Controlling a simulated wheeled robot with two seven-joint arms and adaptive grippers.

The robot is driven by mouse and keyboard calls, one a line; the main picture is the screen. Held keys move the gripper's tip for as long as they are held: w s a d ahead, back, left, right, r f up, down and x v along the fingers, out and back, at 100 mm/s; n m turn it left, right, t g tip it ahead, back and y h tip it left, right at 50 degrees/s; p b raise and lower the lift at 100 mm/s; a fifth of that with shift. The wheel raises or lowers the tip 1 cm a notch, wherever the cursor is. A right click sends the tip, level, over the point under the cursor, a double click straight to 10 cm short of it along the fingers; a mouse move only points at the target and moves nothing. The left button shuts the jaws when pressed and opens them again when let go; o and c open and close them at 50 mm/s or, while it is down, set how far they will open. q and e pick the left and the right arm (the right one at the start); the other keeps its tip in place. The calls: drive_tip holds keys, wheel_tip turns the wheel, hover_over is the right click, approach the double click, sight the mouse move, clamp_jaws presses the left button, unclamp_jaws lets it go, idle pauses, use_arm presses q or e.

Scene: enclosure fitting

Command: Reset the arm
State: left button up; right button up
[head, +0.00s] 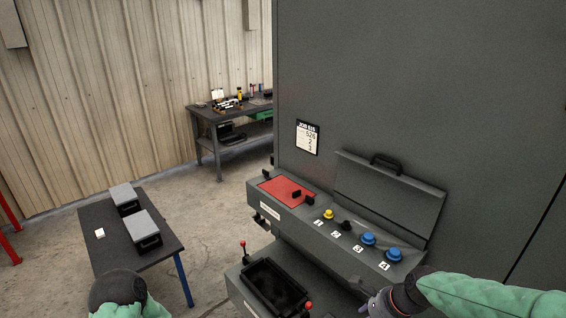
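My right arm comes in from the lower right in a green sleeve. The dark wrist and part of my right gripper (382,302) are at the bottom edge, in front of the grey cabinet's control ledge. Its fingers cannot be made out, and I see nothing held. My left arm shows at the lower left as a black rounded joint above a green sleeve, in front of the small table. The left gripper's fingers are out of view.
The grey cabinet (420,90) has an open lid (388,198), a red panel (281,189), a yellow knob (328,214), a black knob (347,225) and blue knobs (368,239). A black tray (272,287) sits below. Grey boxes (143,228) stand on a dark table (98,222). A workbench (205,112) stands behind.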

drive_tip(key=s+a+f+n+b, duration=0.3)
drive_tip(key=s+f+n+b, duration=0.1)
drive_tip(key=f, duration=1.1)
drive_tip(key=s+a+f+n+g+b, duration=0.1)
drive_tip(key=s+a+f+n+b, duration=0.3)
drive_tip(key=f, duration=1.2)
drive_tip(key=s+a+f+n+g+b, duration=0.1)
drive_tip(key=s+a+f+n+b, duration=0.3)
drive_tip(key=f, duration=1.1)
drive_tip(key=s+n+b, duration=0.2)
drive_tip(key=n, duration=0.2)
drive_tip(key=shift+s+f+y, duration=0.15)
drive_tip(key=shift+s+y, duration=0.1)
drive_tip(key=shift+y, duration=0.05)
